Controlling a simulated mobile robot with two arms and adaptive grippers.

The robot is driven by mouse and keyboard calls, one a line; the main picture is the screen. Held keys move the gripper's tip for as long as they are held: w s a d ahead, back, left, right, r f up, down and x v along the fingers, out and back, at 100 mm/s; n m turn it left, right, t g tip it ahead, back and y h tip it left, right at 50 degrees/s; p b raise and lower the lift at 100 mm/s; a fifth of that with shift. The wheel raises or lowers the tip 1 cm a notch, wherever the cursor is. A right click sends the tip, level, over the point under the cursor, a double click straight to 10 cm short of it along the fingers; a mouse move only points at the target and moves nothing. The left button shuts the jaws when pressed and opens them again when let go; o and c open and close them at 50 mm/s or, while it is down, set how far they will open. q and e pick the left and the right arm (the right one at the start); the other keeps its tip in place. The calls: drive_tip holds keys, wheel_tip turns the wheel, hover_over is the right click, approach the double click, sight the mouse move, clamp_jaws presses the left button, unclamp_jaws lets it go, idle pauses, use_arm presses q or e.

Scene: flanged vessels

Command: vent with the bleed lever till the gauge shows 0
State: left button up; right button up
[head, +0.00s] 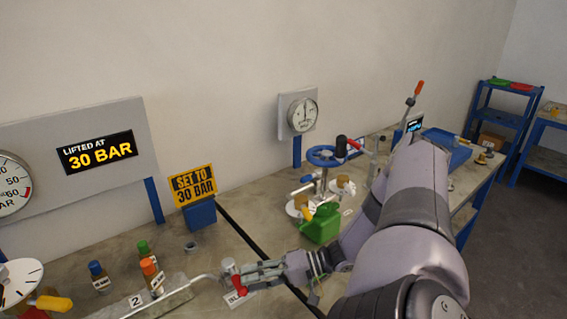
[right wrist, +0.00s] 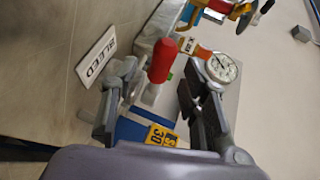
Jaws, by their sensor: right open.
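The bleed lever has a red handle (head: 238,284) and sits at the bench's front, by a grey pipe. In the right wrist view, the red handle (right wrist: 161,61) stands beside a white BLEED label (right wrist: 96,56). My right gripper (head: 248,274) is open, its fingers on either side of the red handle in the picture; contact cannot be told. The fingers also show in the right wrist view (right wrist: 158,88). A large gauge (head: 14,186) at the left is cut off by the frame, its needle not readable. A smaller wall gauge (head: 302,114) has a reading too small to tell. My left gripper is not in view.
A display (head: 97,152) reads LIFTED AT 30 BAR. A yellow sign (head: 193,184) says SET TO 30 BAR. Orange-capped and green-capped bottles (head: 151,275) stand left of my gripper. A green can (head: 322,224) and blue handwheel (head: 325,156) stand behind my right arm.

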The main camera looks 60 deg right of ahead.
drive_tip(key=v, duration=0.8)
drive_tip(key=shift+w, duration=0.1)
